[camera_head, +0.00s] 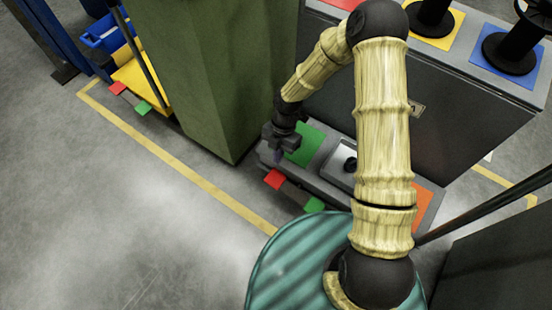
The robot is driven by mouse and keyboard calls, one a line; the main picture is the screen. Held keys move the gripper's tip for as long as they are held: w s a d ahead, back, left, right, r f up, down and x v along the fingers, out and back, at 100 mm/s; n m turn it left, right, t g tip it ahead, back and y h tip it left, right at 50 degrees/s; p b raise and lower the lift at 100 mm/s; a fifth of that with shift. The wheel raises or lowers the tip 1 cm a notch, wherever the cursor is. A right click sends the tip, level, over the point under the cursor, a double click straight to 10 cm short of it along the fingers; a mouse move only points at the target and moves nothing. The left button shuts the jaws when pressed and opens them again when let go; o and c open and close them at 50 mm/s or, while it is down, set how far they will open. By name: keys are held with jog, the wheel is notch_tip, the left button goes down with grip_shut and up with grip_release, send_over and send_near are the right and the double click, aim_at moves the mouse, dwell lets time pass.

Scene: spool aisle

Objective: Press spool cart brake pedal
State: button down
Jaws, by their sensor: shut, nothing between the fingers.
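The spool cart (440,95) is a dark grey cabinet with coloured squares and black spools on top and a low grey ledge at its front. A red pedal (273,179) and a green pedal (314,205) stick out low from the ledge's front edge. No marking shows which of them is the brake. My gripper (278,156) is shut and empty, pointing down at the left end of the ledge. In the picture it is just above the red pedal; whether it touches is too small to tell.
A tall green cabinet (205,70) stands close left of my gripper. Further left, a yellow cart (142,80) has its own red tab (117,88) and green tab (142,108). A dark box (500,260) and pole are at the right. The floor (110,220) at left front is clear.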

jog(key=p+v, duration=0.2)
jog(key=v, duration=0.2)
jog(key=shift+d+r, duration=0.1)
jog(key=shift+r, duration=0.25)
jog(key=shift+d, duration=0.1)
jog(key=t+y+b, duration=0.1)
jog(key=b, duration=1)
send_over(276, 178)
jog(key=d, duration=0.1)
notch_tip(276, 178, down, 11)
jog(key=shift+w+d+f, duration=0.1)
jog(key=shift+w+a+f+b, duration=0.2)
jog(key=shift+f+b, duration=0.5)
jog(key=shift+b, duration=0.15)
jog(key=shift+w+p, duration=0.15)
jog(key=shift+p, duration=0.15)
